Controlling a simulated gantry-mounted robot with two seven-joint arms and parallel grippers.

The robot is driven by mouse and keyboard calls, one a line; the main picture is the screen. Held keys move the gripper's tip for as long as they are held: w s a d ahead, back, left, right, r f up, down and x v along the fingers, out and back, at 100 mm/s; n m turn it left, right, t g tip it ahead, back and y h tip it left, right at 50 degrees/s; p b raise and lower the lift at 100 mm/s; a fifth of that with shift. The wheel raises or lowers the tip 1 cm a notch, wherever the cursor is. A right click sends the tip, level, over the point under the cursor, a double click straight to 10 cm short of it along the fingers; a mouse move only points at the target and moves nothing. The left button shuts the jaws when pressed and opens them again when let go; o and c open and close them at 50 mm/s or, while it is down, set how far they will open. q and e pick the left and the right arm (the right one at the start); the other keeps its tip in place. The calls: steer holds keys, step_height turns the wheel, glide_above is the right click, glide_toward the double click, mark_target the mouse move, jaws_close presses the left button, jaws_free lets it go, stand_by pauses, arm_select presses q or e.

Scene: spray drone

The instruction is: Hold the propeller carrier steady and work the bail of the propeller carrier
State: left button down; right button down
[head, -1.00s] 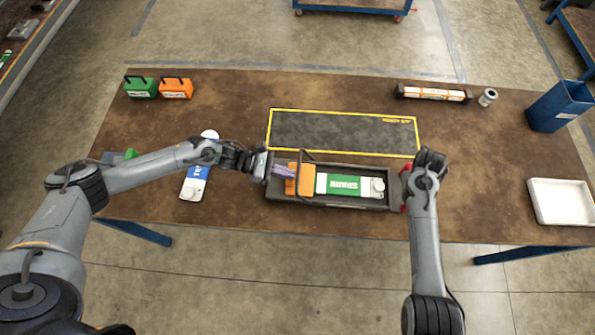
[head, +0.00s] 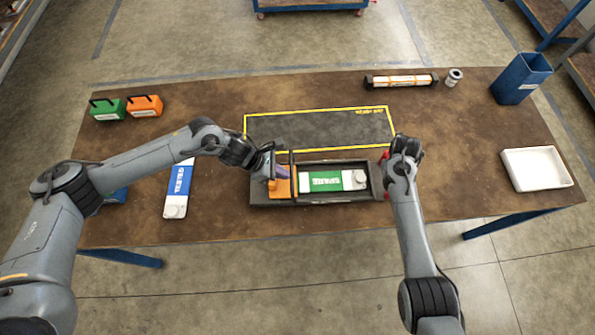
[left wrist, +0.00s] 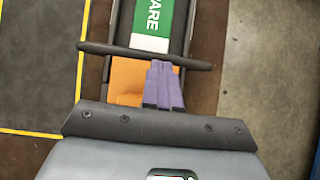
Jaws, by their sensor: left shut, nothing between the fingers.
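The propeller carrier (head: 318,201) is a long dark tray on the table with an orange block (head: 280,188) at its left end and a green-and-white piece marked SPARE (head: 325,181) inside. Its dark bail (head: 293,172) crosses above the orange block. In the left wrist view the bail (left wrist: 110,49) runs across the tray. My left gripper (left wrist: 162,66) has its purple fingers together, empty, over the orange block, with the tips at the bail; contact is unclear. My right gripper (head: 385,156) is at the carrier's right end, with red showing; its fingers are mostly hidden by the arm.
A yellow-edged dark mat (head: 320,128) lies clear behind the carrier. A blue-and-white piece (head: 178,188) lies left. Green (head: 107,109) and orange (head: 145,106) cases stand back left. A long dark case (head: 401,81), blue bin (head: 521,78) and white tray (head: 537,169) are right.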

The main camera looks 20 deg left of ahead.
arm_select(q)
steer(key=d+y, duration=0.2)
steer(key=w+d+g, duration=0.1)
steer(key=shift+r+y, duration=0.35)
steer(key=shift+y, duration=0.05)
arm_select(e)
steer(key=shift+a, duration=0.1)
arm_select(q)
steer(key=d, duration=0.1)
steer(key=w+d, duration=0.1)
steer(key=d, duration=0.1)
steer(key=w+d+f, duration=0.1)
steer(key=shift+d, duration=0.25)
arm_select(e)
steer(key=shift+a, duration=0.15)
arm_select(q)
steer(key=shift+d, duration=0.15)
arm_select(e)
steer(key=shift+a, duration=0.1)
arm_select(q)
steer(key=shift+s+f, duration=0.1)
steer(key=shift+f, duration=0.15)
arm_select(e)
steer(key=shift+a, duration=0.15)
arm_select(q)
step_height(320, 180, up, 11)
steer(key=shift+a+f, duration=0.15)
steer(key=shift+a, duration=0.25)
arm_select(e)
steer(key=shift+d, duration=0.5)
